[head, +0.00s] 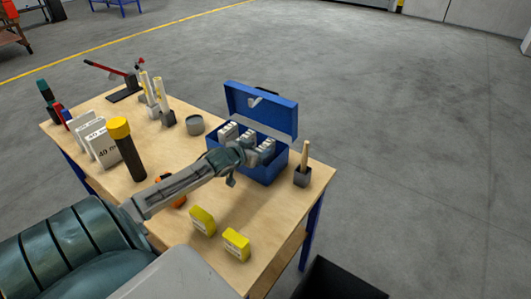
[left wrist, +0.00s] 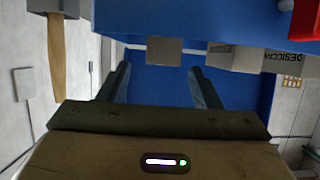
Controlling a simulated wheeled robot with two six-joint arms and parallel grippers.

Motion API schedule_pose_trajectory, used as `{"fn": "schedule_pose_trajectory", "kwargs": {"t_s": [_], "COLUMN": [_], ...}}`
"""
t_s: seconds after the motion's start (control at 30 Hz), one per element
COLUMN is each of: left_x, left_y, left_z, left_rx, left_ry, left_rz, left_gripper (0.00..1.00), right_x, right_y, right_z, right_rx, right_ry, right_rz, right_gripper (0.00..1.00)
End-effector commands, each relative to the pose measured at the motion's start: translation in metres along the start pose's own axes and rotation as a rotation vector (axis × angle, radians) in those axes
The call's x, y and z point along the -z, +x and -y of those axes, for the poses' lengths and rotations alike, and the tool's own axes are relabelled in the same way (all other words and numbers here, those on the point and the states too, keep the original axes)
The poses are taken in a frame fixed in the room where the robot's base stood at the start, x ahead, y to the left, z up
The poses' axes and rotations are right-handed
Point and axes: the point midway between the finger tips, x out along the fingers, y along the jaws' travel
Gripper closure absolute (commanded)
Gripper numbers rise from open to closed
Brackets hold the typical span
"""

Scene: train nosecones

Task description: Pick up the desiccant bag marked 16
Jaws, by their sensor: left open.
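Several pale grey desiccant bags (head: 228,130) stand in an open blue case (head: 272,177) on the workbench. My left gripper (head: 250,155) is over the case among the bags, its fingers mostly hidden in the head view. In the left wrist view its two fingers (left wrist: 160,82) are spread apart inside the blue case. A grey block-like end, perhaps of a bag (left wrist: 164,50), shows between and beyond the fingertips. A bag lettered "DESICCAN" (left wrist: 258,58) is to the right of the fingers. I cannot read the number 16 on any bag. My right gripper is out of view.
The raised blue lid (head: 262,108) stands behind the case. A wooden-handled tool in a dark block (head: 302,176) is close on its right. Two yellow blocks (head: 203,220) lie in front. A black cylinder with a yellow cap (head: 127,150) and a grey tin (head: 195,125) stand left.

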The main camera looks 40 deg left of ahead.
Motion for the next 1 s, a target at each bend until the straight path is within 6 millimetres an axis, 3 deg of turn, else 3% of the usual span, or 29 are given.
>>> {"fn": "schedule_pose_trajectory", "kwargs": {"t_s": [0.23,0.4,0.6,0.87,1.0], "left_x": [0.002,0.002,-0.001,-0.002,-0.002], "left_y": [0.013,0.035,0.056,0.058,0.058], "left_z": [-0.001,-0.001,-0.001,-0.001,-0.001], "left_rx": [-0.001,-0.001,-0.001,-0.001,-0.001], "left_ry": [-0.004,-0.008,-0.003,0.001,0.001], "left_rz": [-0.001,-0.001,0.0,0.001,0.001], "left_gripper": [0.42,0.42,0.42,0.42,0.65], "right_x": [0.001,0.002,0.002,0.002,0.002], "right_y": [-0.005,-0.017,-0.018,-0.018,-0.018], "right_z": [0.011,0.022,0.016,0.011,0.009], "right_rx": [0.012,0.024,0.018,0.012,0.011], "right_ry": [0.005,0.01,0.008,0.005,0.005], "right_rz": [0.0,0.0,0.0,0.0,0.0], "right_gripper": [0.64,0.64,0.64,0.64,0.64]}}
